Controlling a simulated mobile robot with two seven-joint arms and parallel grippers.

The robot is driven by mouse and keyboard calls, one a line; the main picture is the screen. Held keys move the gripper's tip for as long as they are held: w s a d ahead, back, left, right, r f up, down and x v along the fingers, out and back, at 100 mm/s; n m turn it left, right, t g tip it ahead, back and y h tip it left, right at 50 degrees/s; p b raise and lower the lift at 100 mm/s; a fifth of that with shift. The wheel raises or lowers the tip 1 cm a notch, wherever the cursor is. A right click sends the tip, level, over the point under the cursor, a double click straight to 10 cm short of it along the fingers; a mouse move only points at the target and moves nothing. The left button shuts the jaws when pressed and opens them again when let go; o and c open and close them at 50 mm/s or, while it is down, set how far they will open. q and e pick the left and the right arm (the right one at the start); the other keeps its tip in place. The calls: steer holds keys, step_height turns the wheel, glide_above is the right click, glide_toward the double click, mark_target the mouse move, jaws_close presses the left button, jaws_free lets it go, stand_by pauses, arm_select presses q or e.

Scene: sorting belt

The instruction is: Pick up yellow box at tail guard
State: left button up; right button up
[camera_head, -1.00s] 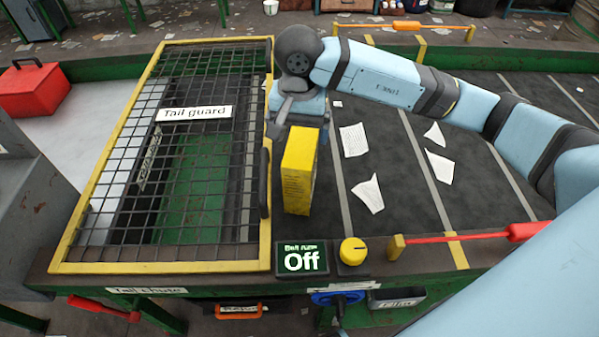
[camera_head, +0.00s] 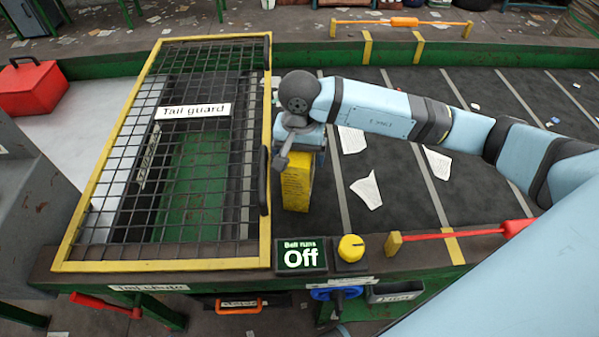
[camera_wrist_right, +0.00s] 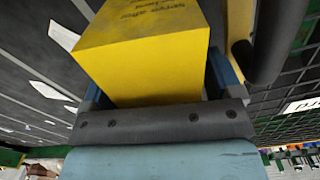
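The yellow box (camera_head: 296,190) stands upright on the dark belt, right beside the tail guard's right edge; its upper part is hidden by my right gripper (camera_head: 308,148). The tail guard (camera_head: 195,112) is a yellow-framed black mesh panel, lying closed over the belt end. In the right wrist view the yellow box (camera_wrist_right: 150,50) sits between the two blue fingers of my right gripper (camera_wrist_right: 160,92), one on each side. The fingers look spread around it; whether they touch it is hard to tell. My left gripper is not in view.
The tail guard's dark handle (camera_head: 264,180) is close to the box's left side. Paper scraps (camera_head: 367,190) lie on the belt to the right. A red toolbox (camera_head: 33,90) stands far left.

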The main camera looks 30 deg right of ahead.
steer(key=c, duration=0.9)
steer(key=shift+c, duration=0.3)
